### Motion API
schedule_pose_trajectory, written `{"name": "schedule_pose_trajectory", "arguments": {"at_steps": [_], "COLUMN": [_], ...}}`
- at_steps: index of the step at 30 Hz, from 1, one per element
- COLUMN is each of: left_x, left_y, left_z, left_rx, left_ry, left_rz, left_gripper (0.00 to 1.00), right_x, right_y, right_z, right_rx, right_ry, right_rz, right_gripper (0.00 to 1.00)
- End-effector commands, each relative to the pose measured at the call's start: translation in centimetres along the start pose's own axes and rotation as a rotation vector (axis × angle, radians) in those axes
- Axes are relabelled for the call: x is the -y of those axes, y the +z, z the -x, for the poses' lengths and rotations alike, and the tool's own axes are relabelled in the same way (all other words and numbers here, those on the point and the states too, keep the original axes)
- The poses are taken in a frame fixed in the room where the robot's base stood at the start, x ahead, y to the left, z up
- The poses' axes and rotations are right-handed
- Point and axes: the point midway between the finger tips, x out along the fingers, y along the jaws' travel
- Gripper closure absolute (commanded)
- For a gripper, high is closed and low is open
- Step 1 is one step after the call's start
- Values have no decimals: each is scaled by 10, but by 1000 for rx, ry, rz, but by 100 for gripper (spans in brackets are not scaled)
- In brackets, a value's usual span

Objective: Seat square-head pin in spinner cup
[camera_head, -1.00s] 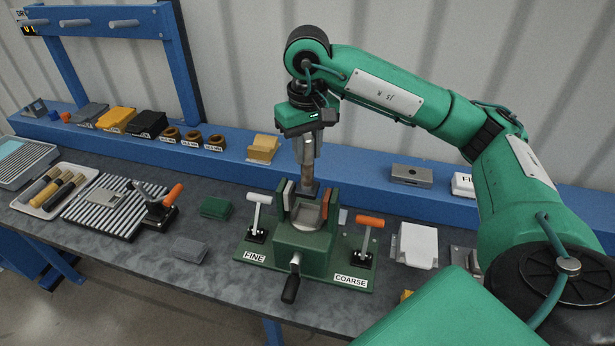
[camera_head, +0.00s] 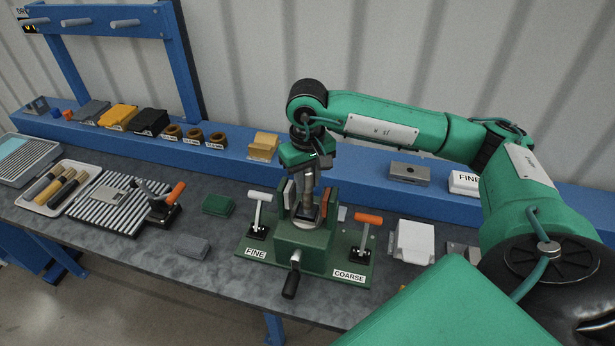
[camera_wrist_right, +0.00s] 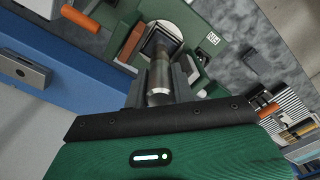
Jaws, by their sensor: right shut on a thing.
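My right gripper (camera_head: 308,183) is shut on the square-head pin, a grey metal cylinder with a brownish shaft and a dark square lower end (camera_head: 306,210). In the right wrist view the pin (camera_wrist_right: 160,75) stands between the two grey fingers and points away toward the fixture. The spinner cup (camera_head: 305,222) is a pale rounded piece between the jaws of the green vise-like fixture (camera_head: 304,243). The pin's square end is at the cup's mouth. I cannot tell whether it touches or sits inside. The left gripper is not in view.
A white-handled lever (camera_head: 258,212) marked FINE and an orange-handled lever (camera_head: 368,222) marked COARSE flank the fixture. A crank handle (camera_head: 292,278) sticks out in front. Green (camera_head: 218,204) and grey (camera_head: 187,248) blocks lie to the left.

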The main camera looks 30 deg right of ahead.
Motion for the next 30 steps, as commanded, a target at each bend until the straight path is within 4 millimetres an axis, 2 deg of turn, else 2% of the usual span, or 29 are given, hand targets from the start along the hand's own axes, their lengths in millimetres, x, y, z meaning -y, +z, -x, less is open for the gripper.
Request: {"name": "schedule_pose_trajectory", "arguments": {"at_steps": [5,6,9,21,22,26,30], "left_x": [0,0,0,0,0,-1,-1], "left_y": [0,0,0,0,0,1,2], "left_z": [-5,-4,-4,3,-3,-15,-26], "left_rx": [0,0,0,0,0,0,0], "left_ry": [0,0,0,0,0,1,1], "left_rz": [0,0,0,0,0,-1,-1], "left_gripper": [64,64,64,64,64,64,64], "right_x": [0,0,0,0,0,0,0], "right_y": [0,0,0,0,-1,-1,-1], "right_z": [-3,-2,-2,3,4,23,51], "right_rx": [-2,0,0,0,-2,-6,-6], "right_ry": [-1,0,0,0,-1,-1,-1], "right_rz": [0,0,0,0,0,0,1], "right_gripper": [100,69,53,53,53,53,53]}}
